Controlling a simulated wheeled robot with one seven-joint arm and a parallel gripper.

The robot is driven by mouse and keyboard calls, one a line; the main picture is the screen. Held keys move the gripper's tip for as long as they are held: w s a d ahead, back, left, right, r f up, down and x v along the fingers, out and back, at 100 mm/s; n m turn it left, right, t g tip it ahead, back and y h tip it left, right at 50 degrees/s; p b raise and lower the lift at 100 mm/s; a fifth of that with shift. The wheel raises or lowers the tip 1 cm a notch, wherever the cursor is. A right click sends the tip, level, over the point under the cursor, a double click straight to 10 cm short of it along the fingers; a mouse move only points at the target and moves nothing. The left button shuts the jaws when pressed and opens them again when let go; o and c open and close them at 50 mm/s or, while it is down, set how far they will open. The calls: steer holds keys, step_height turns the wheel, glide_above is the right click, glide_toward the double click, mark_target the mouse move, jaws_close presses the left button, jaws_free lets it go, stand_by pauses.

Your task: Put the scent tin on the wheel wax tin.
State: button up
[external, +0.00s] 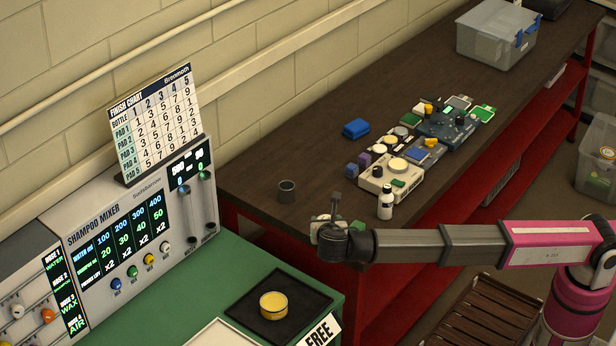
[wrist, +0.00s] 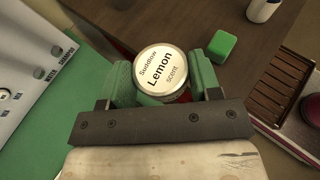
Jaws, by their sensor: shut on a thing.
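In the external view my gripper (external: 328,228) is at the front corner of the dark bench, beyond the green counter; the tin is hard to make out there. A round yellow tin (external: 273,305) sits on a black mat on the green counter, left of and nearer than my gripper. It may be the wheel wax tin, but no label on it is readable.
A green block (wrist: 222,46) and a white bottle (external: 386,204) stand on the dark bench (external: 330,150) near my gripper. A dark cup (external: 287,191) is behind. Pads and devices crowd the bench middle. The mixer (external: 140,240) borders the green counter, with a FREE sign (external: 320,331) at its front.

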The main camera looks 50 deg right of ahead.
steer(key=s+a+f+n+t+y, duration=0.15)
steer(key=s+a, duration=0.25)
steer(key=a, duration=0.7)
steer(key=s+a+f+n+t+y, duration=0.15)
steer(key=s+a, duration=0.35)
steer(key=a, duration=0.5)
steer(key=g, duration=0.1)
glide_above(274, 311)
step_height(274, 311, down, 7)
steer(key=shift+a+f, duration=0.1)
steer(key=shift+f, duration=2.1)
steer(key=o, duration=0.9)
steer(key=shift+f, duration=0.1)
